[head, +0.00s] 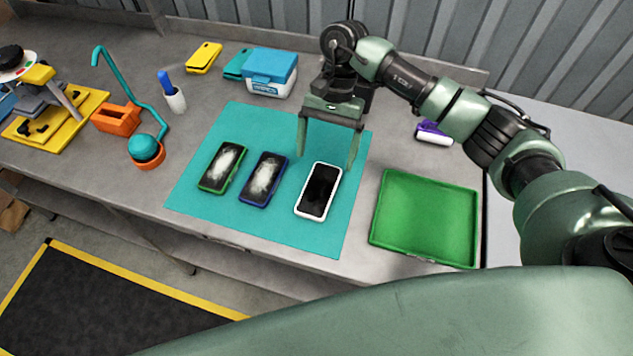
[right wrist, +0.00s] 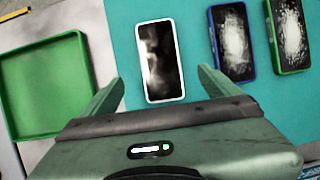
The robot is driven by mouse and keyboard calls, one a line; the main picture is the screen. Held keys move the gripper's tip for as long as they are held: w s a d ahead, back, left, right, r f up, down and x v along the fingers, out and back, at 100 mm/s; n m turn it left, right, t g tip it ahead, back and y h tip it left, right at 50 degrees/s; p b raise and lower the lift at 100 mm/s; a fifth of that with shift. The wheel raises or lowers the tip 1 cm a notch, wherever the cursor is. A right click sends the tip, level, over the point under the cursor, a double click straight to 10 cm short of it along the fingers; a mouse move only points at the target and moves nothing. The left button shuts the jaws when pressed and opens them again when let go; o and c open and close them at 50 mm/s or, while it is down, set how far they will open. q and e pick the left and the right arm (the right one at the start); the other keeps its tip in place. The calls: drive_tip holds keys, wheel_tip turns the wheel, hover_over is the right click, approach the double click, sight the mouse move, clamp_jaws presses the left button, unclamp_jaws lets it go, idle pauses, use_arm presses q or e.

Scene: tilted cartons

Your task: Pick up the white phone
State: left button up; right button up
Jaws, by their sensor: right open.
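The white phone (head: 319,190) lies flat on the teal mat (head: 225,120), the rightmost of three phones, with its dark screen up. My right gripper (head: 327,162) is open and empty above the mat, just behind the white phone in the head view. In the right wrist view, the white phone (right wrist: 160,60) lies ahead of the two spread fingers (right wrist: 158,88), between their lines. The gripper does not appear to touch it. My left gripper is not in view.
A green-edged phone (head: 222,167) and a blue-edged phone (head: 263,179) lie left of the white one. A green tray (head: 425,218) sits at the right. A blue-and-white box (head: 270,72) stands behind the mat. The mat's front strip is clear.

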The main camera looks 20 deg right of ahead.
sight(319, 188)
drive_tip(key=p+x, duration=0.1)
drive_tip(key=x, duration=0.2)
drive_tip(key=shift+a+f+p, duration=0.2)
drive_tip(key=shift+p, duration=0.2)
drive_tip(key=p+x, duration=0.2)
drive_tip(key=x, duration=0.1)
drive_tip(key=shift+s+f, duration=0.15)
drive_tip(key=shift+s, duration=0.05)
drive_tip(key=shift+a+f, duration=0.1)
drive_tip(key=shift+f, duration=0.55)
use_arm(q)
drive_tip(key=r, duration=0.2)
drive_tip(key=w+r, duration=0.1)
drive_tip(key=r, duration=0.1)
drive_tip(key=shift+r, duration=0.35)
use_arm(e)
drive_tip(key=c, duration=1.7)
drive_tip(key=shift+r, duration=0.15)
